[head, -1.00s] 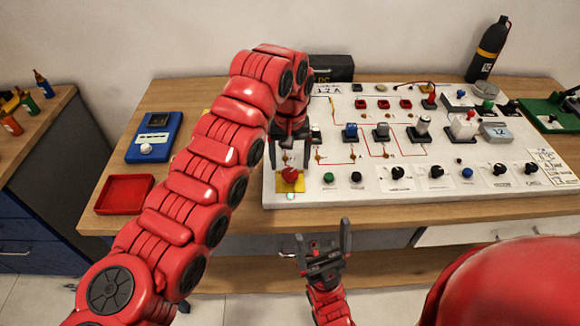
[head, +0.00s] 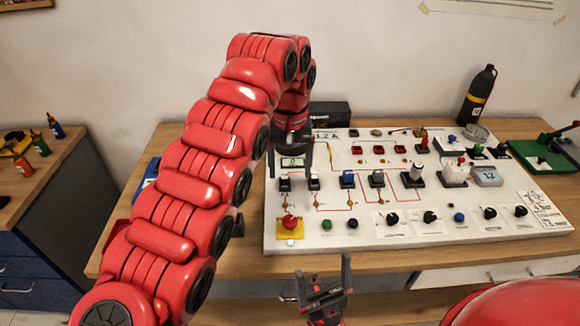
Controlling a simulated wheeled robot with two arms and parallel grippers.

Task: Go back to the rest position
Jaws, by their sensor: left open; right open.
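My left gripper (head: 290,158) hangs above the left end of the white panel (head: 375,232), its fingers apart and pointing down with nothing between them. It is over the row of switches, behind the red button (head: 290,222) on its yellow plate. My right gripper (head: 322,274) is lower, in front of the table's front edge. Its fingers point up, open and empty. My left arm hides part of the table's left side.
A blue meter (head: 147,178) and a red tray (head: 118,229) are partly hidden behind my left arm. A black bottle (head: 477,97) stands at the back right. A green board (head: 543,155) lies at the right. A side bench (head: 22,190) with small bottles stands at the left.

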